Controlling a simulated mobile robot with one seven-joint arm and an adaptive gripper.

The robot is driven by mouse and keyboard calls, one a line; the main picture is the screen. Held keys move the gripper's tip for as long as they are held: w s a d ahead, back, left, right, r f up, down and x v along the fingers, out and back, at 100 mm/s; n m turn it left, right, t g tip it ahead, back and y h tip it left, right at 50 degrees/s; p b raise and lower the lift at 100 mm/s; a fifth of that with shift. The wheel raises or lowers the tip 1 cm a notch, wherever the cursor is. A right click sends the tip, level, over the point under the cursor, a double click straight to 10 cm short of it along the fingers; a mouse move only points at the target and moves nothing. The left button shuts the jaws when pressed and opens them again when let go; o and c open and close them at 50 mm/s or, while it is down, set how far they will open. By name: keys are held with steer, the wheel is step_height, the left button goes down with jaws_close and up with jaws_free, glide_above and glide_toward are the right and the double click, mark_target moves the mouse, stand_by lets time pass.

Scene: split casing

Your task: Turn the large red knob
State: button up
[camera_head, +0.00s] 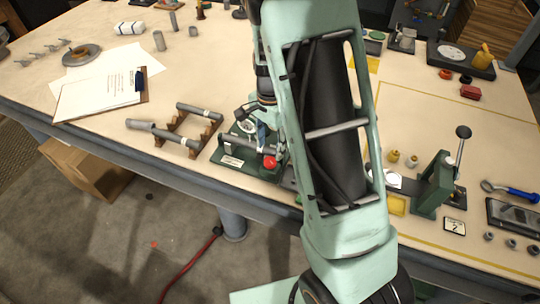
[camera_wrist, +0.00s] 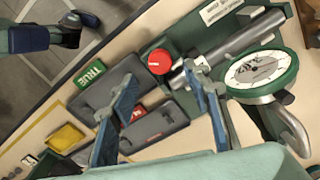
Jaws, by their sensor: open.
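The large red knob (camera_head: 270,162) sits at the front of a green device (camera_head: 232,160) near the table's front edge. In the wrist view the red knob (camera_wrist: 159,61) is round and lies just beyond the gap between my fingertips, apart from them. My gripper (camera_wrist: 158,78) is open and empty, with a blue-padded finger on each side of that gap. In the head view my gripper (camera_head: 262,138) is over the green device and partly hidden by my arm.
A white dial gauge (camera_wrist: 262,70) and a grey metal cylinder (camera_wrist: 240,40) lie close to my right finger in the wrist view. A wooden rack (camera_head: 190,125) with grey rods stands left of the device. A green lever press (camera_head: 433,185) stands to the right.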

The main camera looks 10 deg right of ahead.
mark_target(270, 160)
step_height(270, 160, down, 6)
steer(key=shift+r, duration=0.15)
steer(key=shift+c, duration=0.3)
steer(key=c, duration=1.1)
steer(key=n+b, duration=0.1)
steer(key=n, duration=0.1)
steer(key=shift+n+b, duration=0.4)
steer(key=n+b, duration=0.2)
steer(key=n, duration=0.1)
steer(key=shift+w+n, duration=0.1)
steer(key=shift+n, duration=0.2)
steer(key=n+b, duration=0.2)
steer(key=n, duration=0.3)
steer(key=shift+n, duration=0.3)
